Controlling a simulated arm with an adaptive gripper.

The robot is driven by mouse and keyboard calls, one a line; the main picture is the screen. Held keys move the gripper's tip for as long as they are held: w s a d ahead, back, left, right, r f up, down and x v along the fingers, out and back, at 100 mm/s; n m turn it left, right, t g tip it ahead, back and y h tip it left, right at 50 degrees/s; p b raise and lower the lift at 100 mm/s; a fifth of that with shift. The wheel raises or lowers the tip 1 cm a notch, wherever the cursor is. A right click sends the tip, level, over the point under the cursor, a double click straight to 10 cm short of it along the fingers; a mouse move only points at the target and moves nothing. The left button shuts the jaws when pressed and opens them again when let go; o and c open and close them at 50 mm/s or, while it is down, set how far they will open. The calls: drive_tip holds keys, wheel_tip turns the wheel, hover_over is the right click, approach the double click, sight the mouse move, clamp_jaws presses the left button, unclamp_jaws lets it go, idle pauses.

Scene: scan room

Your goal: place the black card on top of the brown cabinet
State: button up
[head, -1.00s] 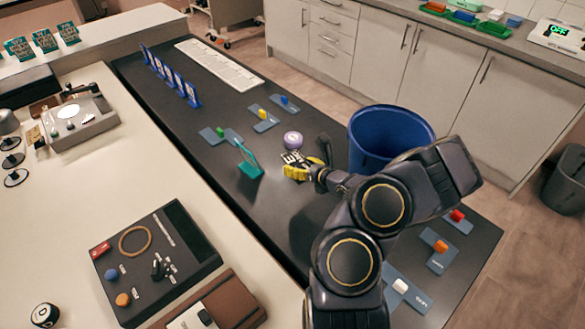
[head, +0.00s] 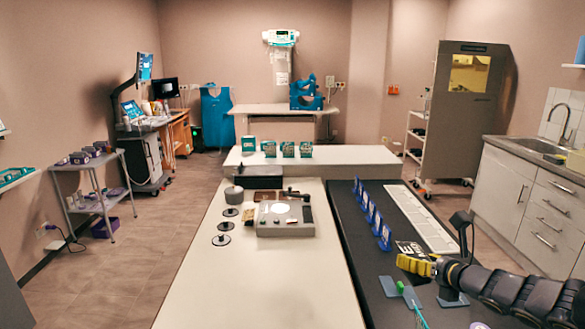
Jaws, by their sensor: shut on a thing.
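My gripper (head: 416,264), with yellow fingers, is at the lower right of the head view, above the dark table. It is shut on a black card (head: 409,247) with pale print, which sticks up above the fingers. A brown wooden cabinet-like unit (head: 178,128) stands far off against the left wall, with items and a screen on its top. I cannot tell for sure that it is the brown cabinet. My gripper is far from it.
A long pale counter (head: 270,285) runs down the middle, bearing a grey device (head: 285,219). Blue card stands (head: 371,213) line the dark table (head: 352,215). A metal trolley (head: 95,185) stands at left. The floor (head: 150,225) left of the counter is mostly clear.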

drive_tip(key=a+r, duration=0.6)
drive_tip(key=r, duration=0.1)
drive_tip(key=a+r, duration=0.2)
drive_tip(key=r, duration=0.2)
drive_tip(key=shift+s+a+r, duration=0.15)
drive_tip(key=shift+s+a, duration=0.2)
drive_tip(key=shift+a, duration=0.05)
drive_tip(key=shift+w+a+m+h, duration=0.2)
drive_tip(key=shift+a+m+h, duration=0.15)
drive_tip(key=shift+a, duration=0.3)
drive_tip(key=shift+w+a+f+m+h, duration=0.25)
drive_tip(key=shift+f+m+h, duration=0.1)
drive_tip(key=shift+m+h, duration=0.15)
drive_tip(key=shift+w+a+m+t+h, duration=0.1)
drive_tip(key=shift+a+m+t+h, duration=0.2)
drive_tip(key=shift+a+m+h, duration=0.65)
drive_tip(key=shift+s+a+r+m+h, duration=0.15)
drive_tip(key=shift+s+a+m+h, duration=0.05)
drive_tip(key=shift+a+m+h, duration=0.45)
drive_tip(key=shift+s+a+r+m+h, duration=0.1)
drive_tip(key=shift+s+a+m+h, duration=0.1)
drive_tip(key=shift+a+m+h, duration=0.4)
drive_tip(key=shift+s+a+r+m+h, duration=0.2)
drive_tip(key=shift+a+m+h, duration=0.2)
drive_tip(key=shift+h, duration=0.45)
drive_tip(key=shift+g, duration=0.4)
